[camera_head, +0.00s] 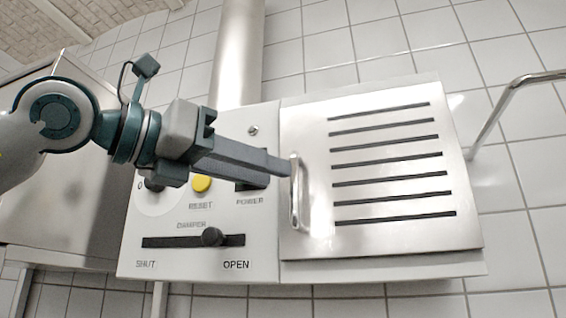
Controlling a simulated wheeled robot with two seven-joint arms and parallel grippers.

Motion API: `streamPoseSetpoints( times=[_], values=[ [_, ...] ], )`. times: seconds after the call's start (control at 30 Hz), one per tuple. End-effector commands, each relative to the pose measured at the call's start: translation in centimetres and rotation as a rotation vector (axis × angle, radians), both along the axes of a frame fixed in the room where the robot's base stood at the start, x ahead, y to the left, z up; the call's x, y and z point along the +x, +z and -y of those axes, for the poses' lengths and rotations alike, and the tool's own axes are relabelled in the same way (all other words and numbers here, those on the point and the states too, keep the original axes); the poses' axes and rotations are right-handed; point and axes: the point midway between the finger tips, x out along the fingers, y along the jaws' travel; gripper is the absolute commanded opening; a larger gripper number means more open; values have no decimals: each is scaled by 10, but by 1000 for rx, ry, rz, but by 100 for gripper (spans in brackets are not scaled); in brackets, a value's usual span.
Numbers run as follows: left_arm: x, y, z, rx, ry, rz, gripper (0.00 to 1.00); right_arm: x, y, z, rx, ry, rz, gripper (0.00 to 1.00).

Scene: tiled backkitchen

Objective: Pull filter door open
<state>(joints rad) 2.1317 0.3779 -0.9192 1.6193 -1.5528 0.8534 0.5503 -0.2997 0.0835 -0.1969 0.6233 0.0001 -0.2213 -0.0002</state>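The filter door (390,235) is a flat metal panel with several dark horizontal slots, on the right part of a wall-mounted control box. It looks closed, lying flat against the box. Its upright metal handle (296,215) is at the door's left edge. My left gripper (286,167) comes in from the left, with its long grey fingers pointing right and their tips at the upper part of the handle. I cannot tell whether the fingers grip the handle or only touch it. My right gripper is not in view.
Left of the door, the box carries a yellow reset button (202,184), a dark power switch (251,183) partly behind the fingers, and a damper slider (212,237) near OPEN. A metal rail (497,112) juts out at the right. A steel cabinet (75,205) stands left.

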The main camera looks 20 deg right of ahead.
Motion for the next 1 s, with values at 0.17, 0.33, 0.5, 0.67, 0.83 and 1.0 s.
streamPoseSetpoints(
  times=[0.17,0.33,0.5,0.67,0.83,1.0],
  values=[
    [10,3,24,1,0,0,29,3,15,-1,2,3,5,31],
    [14,1,36,0,0,0,29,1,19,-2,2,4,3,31],
    [16,0,38,-1,0,1,29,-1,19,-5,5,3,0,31],
    [16,0,38,-1,0,1,29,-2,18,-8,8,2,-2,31],
    [16,0,38,-1,0,1,0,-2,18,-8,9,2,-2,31],
    [16,0,38,-1,0,1,0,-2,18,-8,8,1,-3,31]
  ],
)
